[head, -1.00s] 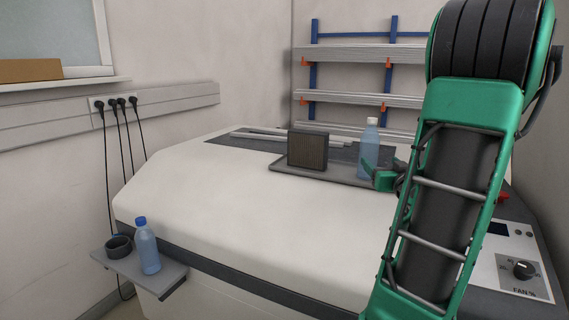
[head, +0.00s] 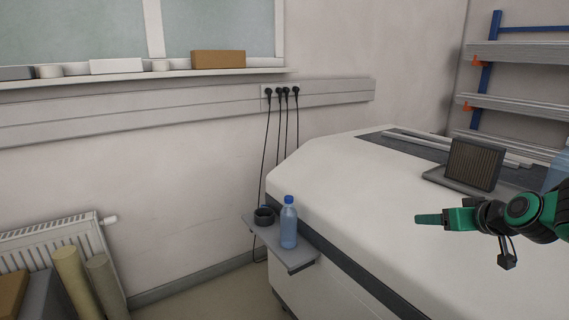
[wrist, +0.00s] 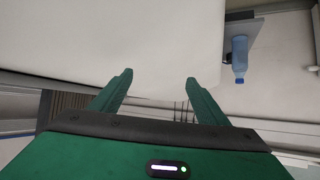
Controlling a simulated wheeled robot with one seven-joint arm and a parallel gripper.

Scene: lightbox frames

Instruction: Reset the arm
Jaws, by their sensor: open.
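My gripper (head: 428,219) is at the right in the head view, green, above the white top of the large machine (head: 350,205). Nothing is held in it. In the wrist view my gripper (wrist: 159,80) shows two green fingers spread apart with an empty gap, over the white machine surface (wrist: 110,35). The wrist picture appears upside down, with the blue bottle hanging cap-down at the upper right.
A blue-capped bottle (head: 288,226) and a dark cup (head: 264,216) stand on a small grey side shelf (head: 297,256). A dark ribbed block (head: 474,165) sits on a grey tray (head: 436,177). A radiator (head: 40,245) and rolls (head: 78,283) are at left.

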